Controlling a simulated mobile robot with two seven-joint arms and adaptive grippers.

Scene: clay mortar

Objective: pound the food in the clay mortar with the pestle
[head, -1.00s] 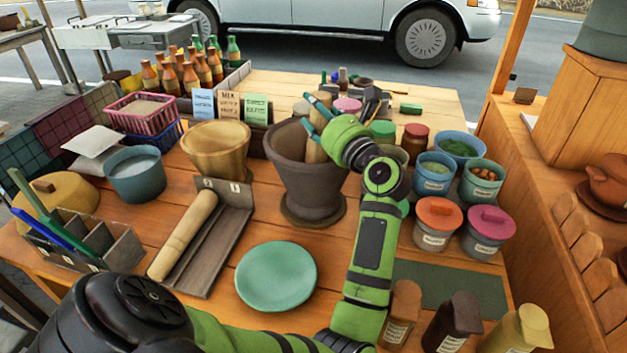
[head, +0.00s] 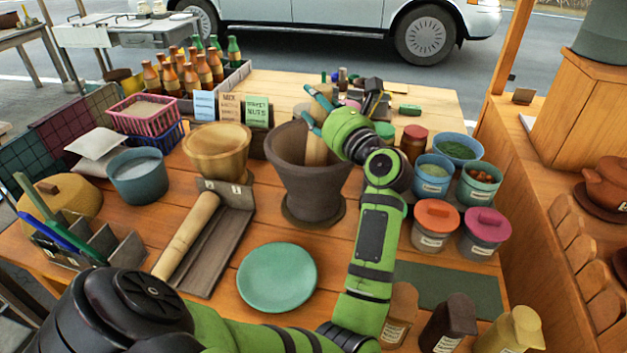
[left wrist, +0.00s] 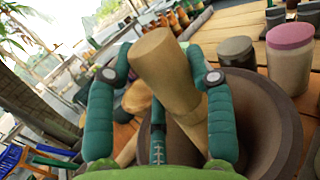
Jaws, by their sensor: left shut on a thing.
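The dark clay mortar (head: 312,187) stands upright on the table, right of centre. My left gripper (head: 311,107) is over its mouth, shut on the pale wooden pestle (head: 316,150). The pestle stands nearly upright, with its lower part inside the mortar. In the left wrist view, the green fingers lie on both sides of the pestle (left wrist: 165,70), and the mortar's rim (left wrist: 287,140) shows behind to the right. The food in the mortar is hidden, so I cannot tell whether the pestle touches it. My right gripper is not in view.
A wooden bowl (head: 217,150) stands left of the mortar. A grey tray (head: 228,235) holds a wooden roller (head: 187,235). A green plate (head: 276,277) lies in front. Lidded jars (head: 436,222) and tubs crowd the right, with small cards (head: 257,112) behind.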

